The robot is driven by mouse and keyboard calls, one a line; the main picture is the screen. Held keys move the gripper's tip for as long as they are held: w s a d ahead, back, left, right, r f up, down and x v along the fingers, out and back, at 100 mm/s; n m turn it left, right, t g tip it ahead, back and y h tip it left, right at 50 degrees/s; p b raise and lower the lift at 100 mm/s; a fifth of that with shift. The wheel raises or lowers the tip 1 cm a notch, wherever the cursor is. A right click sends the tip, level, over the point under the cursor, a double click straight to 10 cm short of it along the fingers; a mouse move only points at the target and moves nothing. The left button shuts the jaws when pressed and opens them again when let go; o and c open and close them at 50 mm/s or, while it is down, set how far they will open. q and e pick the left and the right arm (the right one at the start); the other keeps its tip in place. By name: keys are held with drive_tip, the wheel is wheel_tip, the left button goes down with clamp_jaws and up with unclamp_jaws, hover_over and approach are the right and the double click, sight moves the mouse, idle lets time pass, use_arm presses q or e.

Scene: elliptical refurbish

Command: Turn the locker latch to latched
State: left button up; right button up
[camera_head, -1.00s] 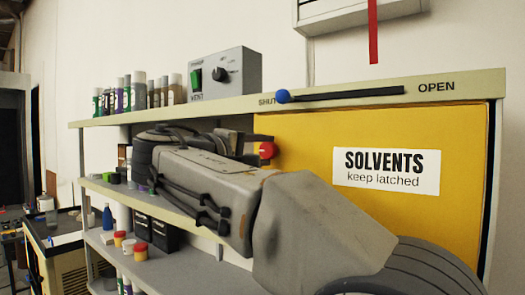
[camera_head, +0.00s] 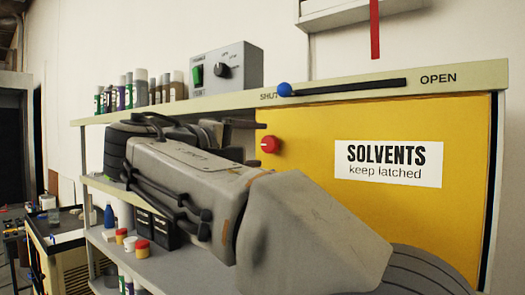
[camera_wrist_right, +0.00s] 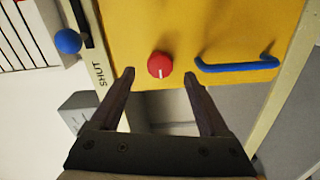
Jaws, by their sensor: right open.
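The latch is a round red knob (camera_head: 269,145) on the left side of the yellow locker door (camera_head: 300,190), which carries a "SOLVENTS keep latched" label. In the right wrist view the red knob (camera_wrist_right: 161,65) shows a white mark pointing down toward the gripper. My right gripper (camera_wrist_right: 159,78) is open, its two fingertips on either side of the knob's lower edge in that view; no contact shows. In the head view my right arm hides most of the gripper, just left of the knob. My left gripper is out of view.
A blue ball handle (camera_head: 284,90) sits at the SHUT end of a slot in the shelf edge above the door. A blue bar handle (camera_wrist_right: 236,66) is on the door. A grey switch box (camera_head: 226,68) and bottles stand on the shelf's top.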

drive_tip(key=b+v, duration=0.1)
drive_tip(key=v, duration=0.6)
drive_tip(key=d+f+n+g+y+b, duration=0.2)
drive_tip(key=f+g+y, duration=0.1)
drive_tip(key=f, duration=1)
drive_tip(key=d+f+n+g+y+b, duration=0.1)
drive_tip(key=d+f+n+g+y, duration=0.15)
drive_tip(key=f, duration=0.95)
drive_tip(key=s+d+f+m+g+y+b, duration=0.1)
drive_tip(key=s+d+f+m+g+y, duration=0.1)
drive_tip(key=s+f, duration=0.5)
drive_tip(key=s+d+f+m+g+y+b, duration=0.1)
drive_tip(key=s+f+g, duration=0.3)
drive_tip(key=s+f, duration=0.4)
drive_tip(key=s+d+f+m+g+y+b, duration=0.1)
drive_tip(key=s+d+f+m+g+y, duration=0.2)
drive_tip(key=s+f, duration=0.5)
wheel_tip(320, 180, down, 5)
drive_tip(key=shift+s+d+f+b, duration=0.1)
drive_tip(key=shift+s+d+b, duration=0.05)
drive_tip(key=shift+d+b, duration=0.2)
